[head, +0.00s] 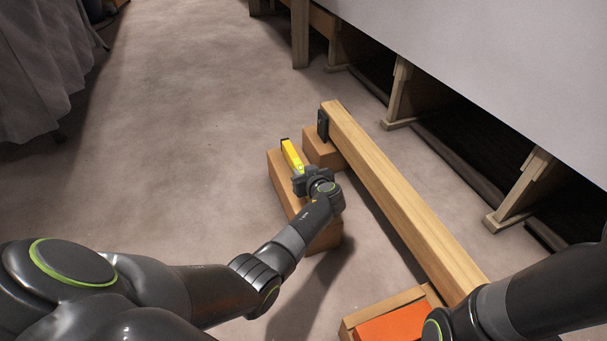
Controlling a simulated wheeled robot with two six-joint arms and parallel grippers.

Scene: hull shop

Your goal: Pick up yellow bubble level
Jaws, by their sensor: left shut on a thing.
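The yellow bubble level (291,155) is a slim yellow bar with a dark end cap. It lies along the top of a brown wooden block (279,172) in the middle of the head view. My left gripper (299,184) reaches in from below and is shut on the level, covering part of it. I cannot tell whether the level is lifted clear of the block. My right arm comes in from the lower right, and its gripper is not visible.
A long timber beam (390,185) runs beside the block, with a small black object (322,125) at its far end. A wooden box with an orange surface (393,325) lies at the lower right. A pale hull on wooden supports (398,97) borders the right.

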